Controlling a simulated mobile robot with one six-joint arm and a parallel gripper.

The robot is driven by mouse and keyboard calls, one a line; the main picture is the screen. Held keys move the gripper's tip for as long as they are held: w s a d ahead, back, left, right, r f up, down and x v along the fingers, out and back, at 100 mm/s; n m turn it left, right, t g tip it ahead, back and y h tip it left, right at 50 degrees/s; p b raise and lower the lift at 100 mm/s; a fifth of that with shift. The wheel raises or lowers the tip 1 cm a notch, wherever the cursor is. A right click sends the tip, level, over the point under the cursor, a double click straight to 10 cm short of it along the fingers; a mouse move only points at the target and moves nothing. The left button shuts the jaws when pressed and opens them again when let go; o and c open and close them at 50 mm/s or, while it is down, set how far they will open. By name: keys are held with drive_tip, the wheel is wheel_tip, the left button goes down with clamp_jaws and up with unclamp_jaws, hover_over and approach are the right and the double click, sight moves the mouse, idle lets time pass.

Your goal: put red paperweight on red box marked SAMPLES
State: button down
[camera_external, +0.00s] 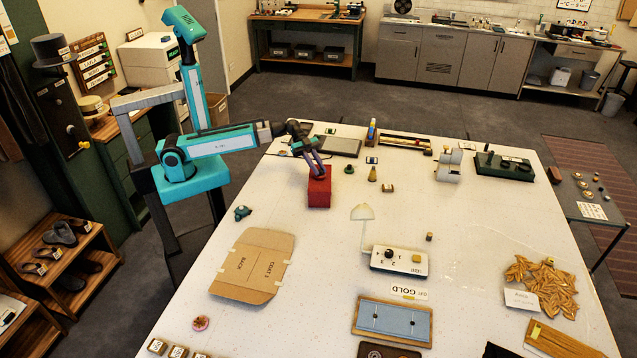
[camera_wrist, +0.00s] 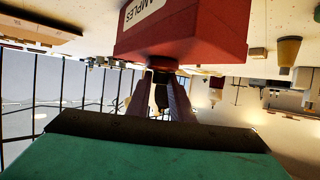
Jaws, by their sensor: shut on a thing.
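The red box marked SAMPLES (camera_external: 319,192) stands near the table's left edge in the external view. In the wrist view, which looks upside down, the box (camera_wrist: 190,35) fills the top with part of its label showing. My gripper (camera_external: 319,172) is at the top of the box. In the wrist view my gripper (camera_wrist: 160,85) is shut on the red paperweight (camera_wrist: 161,63), a dark red round piece with a dark stem between the fingers. The paperweight appears to touch the box's top face or sit very close to it. The external view does not show it clearly.
A flat cardboard piece (camera_external: 253,265) lies in front, with bare table between.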

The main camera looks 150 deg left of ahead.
drive_tip(key=shift+f, duration=0.1)
drive_tip(key=c, duration=1.6)
unclamp_jaws()
drive_tip(key=shift+o, duration=0.2)
drive_tip(key=shift+r, duration=0.2)
drive_tip(key=b+v, duration=0.2)
drive_tip(key=v, duration=1)
